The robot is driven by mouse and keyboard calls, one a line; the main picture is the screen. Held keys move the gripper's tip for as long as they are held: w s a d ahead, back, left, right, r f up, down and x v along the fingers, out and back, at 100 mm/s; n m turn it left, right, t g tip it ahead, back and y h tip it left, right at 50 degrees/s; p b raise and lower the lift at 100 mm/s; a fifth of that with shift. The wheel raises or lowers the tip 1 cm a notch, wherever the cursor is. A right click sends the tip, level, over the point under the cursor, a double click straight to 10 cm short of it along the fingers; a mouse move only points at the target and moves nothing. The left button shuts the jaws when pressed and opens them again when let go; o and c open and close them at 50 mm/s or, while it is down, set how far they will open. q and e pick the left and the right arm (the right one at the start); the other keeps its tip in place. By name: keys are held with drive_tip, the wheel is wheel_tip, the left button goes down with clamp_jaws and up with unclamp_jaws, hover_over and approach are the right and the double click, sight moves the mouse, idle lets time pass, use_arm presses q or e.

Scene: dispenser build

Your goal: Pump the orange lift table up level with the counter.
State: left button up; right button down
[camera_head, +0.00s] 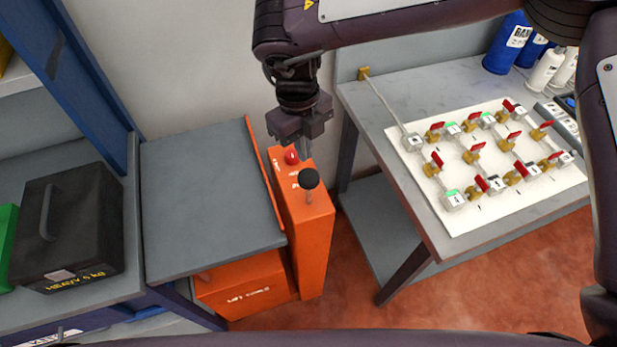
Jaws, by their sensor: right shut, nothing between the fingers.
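The orange lift table (252,288) stands left of centre with a flat, empty grey top (205,200). Its orange pump column (310,235) rises at its right side, with a red button (291,156) and a lever ending in a black knob (309,179). The counter (135,270) on the left adjoins the grey top; from this steep angle I cannot tell whether the two are level. My right gripper (303,158) is shut and empty, pointing down just behind the knob, beside the red button. I cannot tell whether it touches either. My left gripper is out of view.
A black case (68,228) marked heavy sits on the left counter beside a green box (7,240). On the right, a grey bench (370,100) carries a white valve board (520,195) and several bottles (507,42). Red floor (350,290) shows between.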

sight(307, 174)
wheel_tip(307, 174, down, 4)
drive_tip(key=b, duration=0.2)
drive_tip(key=shift+s+d+b, duration=0.15)
drive_tip(key=shift+b, duration=0.2)
drive_tip(key=shift+f, duration=0.1)
